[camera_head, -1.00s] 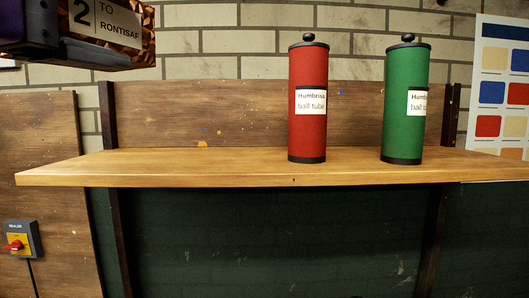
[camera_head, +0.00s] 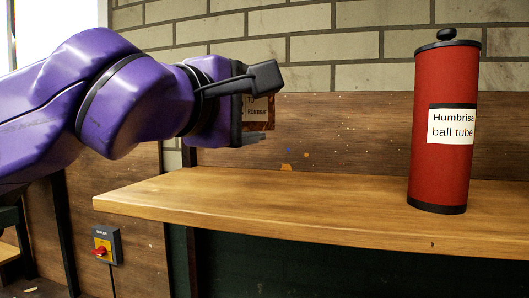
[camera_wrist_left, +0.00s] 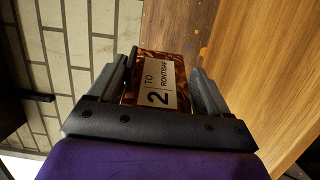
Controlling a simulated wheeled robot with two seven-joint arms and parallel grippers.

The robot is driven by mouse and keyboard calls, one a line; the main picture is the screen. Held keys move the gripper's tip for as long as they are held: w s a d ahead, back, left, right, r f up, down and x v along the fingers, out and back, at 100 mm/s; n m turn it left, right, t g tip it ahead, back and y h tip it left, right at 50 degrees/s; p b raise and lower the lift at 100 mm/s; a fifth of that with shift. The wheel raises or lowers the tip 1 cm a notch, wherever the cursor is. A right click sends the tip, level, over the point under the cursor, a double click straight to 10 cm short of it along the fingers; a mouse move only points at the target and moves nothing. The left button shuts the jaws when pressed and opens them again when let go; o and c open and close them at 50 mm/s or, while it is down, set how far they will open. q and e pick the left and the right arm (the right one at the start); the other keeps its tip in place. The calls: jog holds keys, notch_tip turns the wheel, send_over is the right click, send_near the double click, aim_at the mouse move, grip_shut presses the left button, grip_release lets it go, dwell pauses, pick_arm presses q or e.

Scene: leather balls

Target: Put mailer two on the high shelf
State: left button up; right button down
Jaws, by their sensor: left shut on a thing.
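Mailer two (camera_head: 259,117) is a brown patterned packet with a white label; its far end shows beyond my left gripper in the head view. In the left wrist view the mailer (camera_wrist_left: 160,82) shows its label with "2 TO RONTISAF" between the two fingers. My left gripper (camera_head: 250,125) is shut on it and holds it above the left part of the high shelf (camera_head: 300,205), a pale wooden board. In the left wrist view the gripper (camera_wrist_left: 165,75) has a finger on each side of the mailer. My right gripper is not in view.
A red ball tube (camera_head: 441,170) stands upright on the shelf at the right. The shelf's left part is bare. A brick wall and a wooden back board (camera_head: 340,130) rise behind it. A switch box (camera_head: 105,245) is on the panel below left.

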aim_at(259, 128)
pick_arm(q)
jog(key=w+f, duration=0.2)
jog(key=w+d+f, duration=0.1)
jog(key=w+f, duration=0.1)
jog(key=shift+w+d+f, duration=0.1)
jog(key=shift+w+d, duration=0.1)
jog(key=shift+s+d+f, duration=0.1)
jog(key=shift+s+f, duration=0.15)
jog(key=shift+f, duration=0.4)
jog(key=shift+s+d+f, duration=0.1)
jog(key=shift+s+f, duration=0.15)
jog(key=shift+f, duration=0.35)
jog(key=shift+w+f, duration=0.35)
jog(key=shift+f, duration=0.55)
jog(key=shift+w, duration=0.3)
jog(key=shift+s+f, duration=0.3)
jog(key=shift+s, duration=0.15)
jog(key=shift+w+f+b, duration=0.15)
jog(key=shift+f+b, duration=0.15)
jog(key=o, duration=1.1)
jog(key=shift+o, duration=0.2)
jog(key=shift+d+f, duration=0.1)
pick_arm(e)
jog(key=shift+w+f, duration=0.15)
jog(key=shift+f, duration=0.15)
pick_arm(q)
jog(key=shift+f, duration=0.1)
